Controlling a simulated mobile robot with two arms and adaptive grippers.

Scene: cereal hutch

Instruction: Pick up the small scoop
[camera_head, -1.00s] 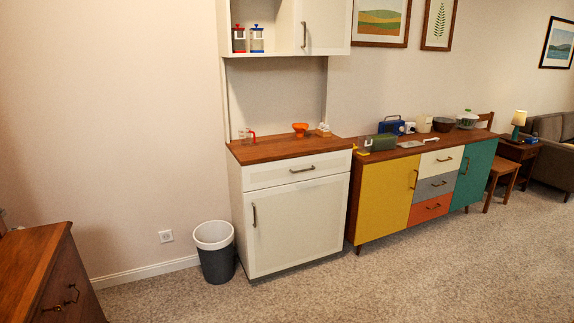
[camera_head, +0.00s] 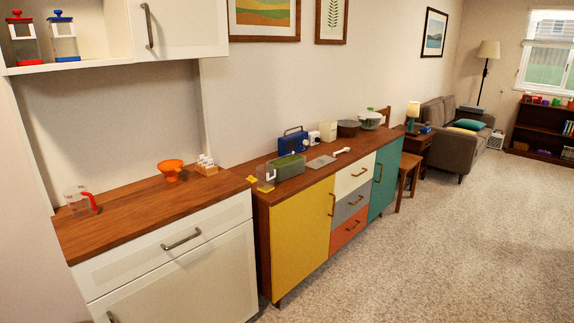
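On the colourful sideboard (camera_head: 229,174), a small clear cup-like piece (camera_head: 265,180) with a yellow part beside it stands near the left end, by a green-filled tray (camera_head: 287,168). A larger clear cup with a red handle (camera_head: 80,202) stands at the left of the hutch's wooden counter (camera_head: 140,215). A small white handled item (camera_head: 342,151) lies further along the sideboard. I cannot tell for certain which of these is the small scoop. Neither of my grippers is in view.
An orange funnel-like bowl (camera_head: 171,170) and a small rack (camera_head: 206,167) stand on the hutch counter. A blue radio (camera_head: 293,141) and dark bowl (camera_head: 348,128) stand on the sideboard. Two clear canisters (camera_head: 63,38) stand on the upper shelf. The carpet (camera_head: 430,250) at right is clear.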

